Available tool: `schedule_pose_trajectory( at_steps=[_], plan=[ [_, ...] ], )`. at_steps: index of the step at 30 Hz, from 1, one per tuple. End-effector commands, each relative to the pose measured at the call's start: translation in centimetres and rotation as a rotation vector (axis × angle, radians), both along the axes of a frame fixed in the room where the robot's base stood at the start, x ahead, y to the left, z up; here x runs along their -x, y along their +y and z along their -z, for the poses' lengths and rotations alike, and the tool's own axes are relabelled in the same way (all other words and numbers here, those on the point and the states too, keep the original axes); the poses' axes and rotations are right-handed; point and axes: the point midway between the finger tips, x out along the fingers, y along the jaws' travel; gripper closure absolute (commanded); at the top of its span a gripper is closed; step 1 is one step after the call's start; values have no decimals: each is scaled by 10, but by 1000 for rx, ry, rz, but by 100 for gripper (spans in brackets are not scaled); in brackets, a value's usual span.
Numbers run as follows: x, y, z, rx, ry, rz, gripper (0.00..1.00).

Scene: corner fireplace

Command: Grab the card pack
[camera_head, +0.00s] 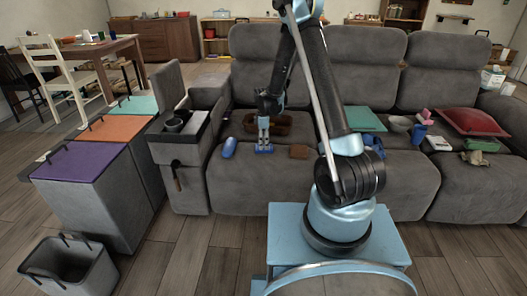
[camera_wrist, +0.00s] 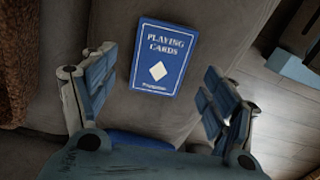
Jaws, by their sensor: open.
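The card pack (camera_wrist: 162,58) is a blue box marked "PLAYING CARDS" with a white diamond. It lies flat, face up, on the grey couch seat. My gripper (camera_wrist: 154,84) is open and empty, pointing down over the seat. In the wrist view its fingers stand apart on either side of the pack's lower part, not closed on it. In the head view my gripper (camera_head: 264,136) is over the left couch seat.
A brown basket (camera_head: 278,122) lies behind my gripper on the couch (camera_head: 330,185). A blue object (camera_head: 229,147) is to its left and a brown item (camera_head: 300,152) to its right. The grey armrest unit (camera_head: 181,150) stands at left.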

Motion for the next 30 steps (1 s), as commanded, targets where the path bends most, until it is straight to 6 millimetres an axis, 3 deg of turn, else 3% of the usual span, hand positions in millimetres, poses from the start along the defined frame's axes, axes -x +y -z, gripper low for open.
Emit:
schedule_pose_trajectory(
  at_steps=[6,15,21,22,30],
  plan=[
    [-1,-2,26,0,0,0,22],
    [-1,-2,31,0,0,0,22],
    [-1,-2,30,0,0,0,67],
    [-1,-2,30,0,0,0,70],
    [-1,-2,30,0,0,0,71]
  ],
)
